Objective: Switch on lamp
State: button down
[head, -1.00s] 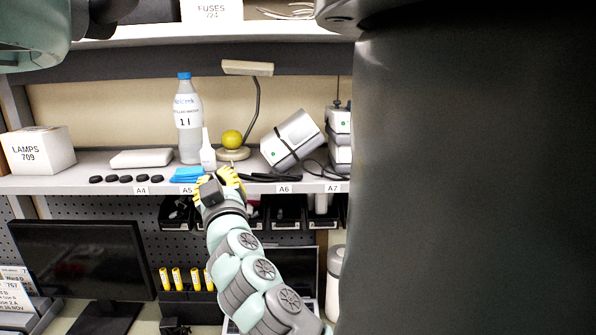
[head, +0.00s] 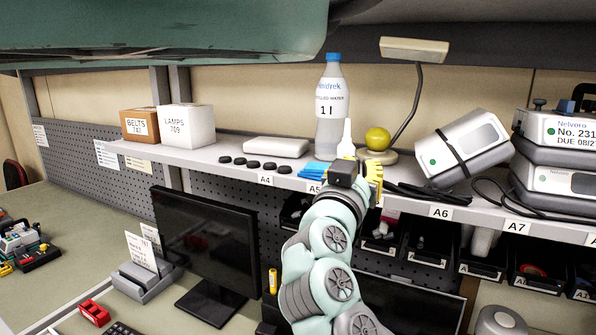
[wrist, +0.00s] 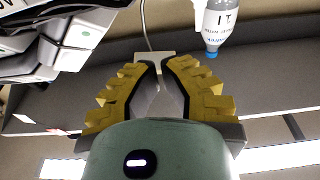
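The lamp (head: 416,90) stands on the shelf, with a thin bent stem, a flat beige head (head: 414,50) and a round base (head: 385,157). A yellow ball (head: 378,139) shows at the base. No glow is visible on the lamp head. My gripper (head: 373,178), with yellow ribbed fingers, is at the shelf's front edge, in front of the base and below the head. In the wrist view, which is upside down, my gripper (wrist: 159,70) has a gap between its fingertips and holds nothing. The lamp head (wrist: 153,58) shows beyond the tips.
A water bottle (head: 332,100) and small white bottle (head: 346,140) stand left of the lamp, near a blue cloth (head: 315,168). A tilted pump (head: 465,148) with black cables lies right. Bins (head: 420,240) hang under the shelf (head: 225,160); a monitor (head: 207,255) stands below.

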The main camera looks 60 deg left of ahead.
jog(key=shift+r, duration=0.1)
jog(key=p+x, duration=0.7)
jog(key=x, duration=0.2)
jog(key=shift+w+r, duration=0.2)
jog(key=shift+r, duration=0.05)
jog(key=shift+w+a+f+p, duration=0.15)
jog(key=shift+w+a+p, duration=0.05)
jog(key=shift+w+p, duration=0.2)
jog(key=shift+s+d+f+p, duration=0.15)
jog(key=shift+f+p, duration=0.1)
jog(key=shift+f, duration=0.45)
jog(key=shift+s+a+f+p, duration=0.15)
jog(key=shift+f+p, duration=0.15)
jog(key=shift+f, duration=0.35)
jog(key=shift+s+d+f+p, duration=0.15)
jog(key=shift+f+p, duration=0.1)
jog(key=shift+f, duration=0.45)
